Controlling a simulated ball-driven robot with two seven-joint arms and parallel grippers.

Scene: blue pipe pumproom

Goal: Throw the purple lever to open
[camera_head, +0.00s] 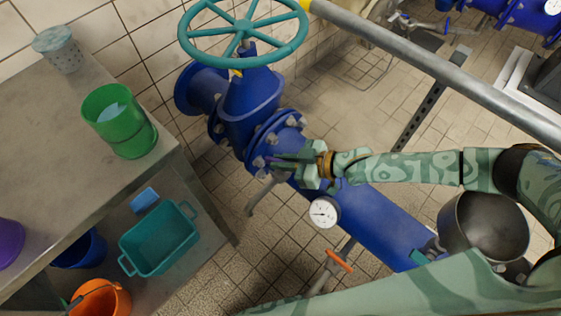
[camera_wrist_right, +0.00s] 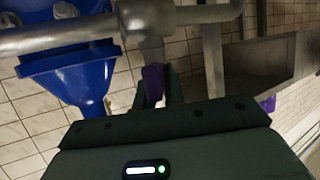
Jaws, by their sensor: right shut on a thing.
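The purple lever (camera_wrist_right: 153,84) shows in the right wrist view as a short purple piece between my fingers, below a grey metal pipe fitting (camera_wrist_right: 148,20). My right gripper (camera_head: 287,164) reaches in from the right over the blue pipe (camera_head: 375,222), beside its bolted flange. It is shut on the purple lever, and its fingers also show in the right wrist view (camera_wrist_right: 158,92). In the head view the lever is hidden by the gripper, so its angle is hard to tell. My left gripper is not in view.
A teal handwheel (camera_head: 243,28) stands above the blue valve. A pressure gauge (camera_head: 323,212) and an orange handle (camera_head: 340,261) are near the gripper. A grey table (camera_head: 60,130) with a green bucket (camera_head: 120,120) is at left. A long grey pipe (camera_head: 440,70) crosses the upper right.

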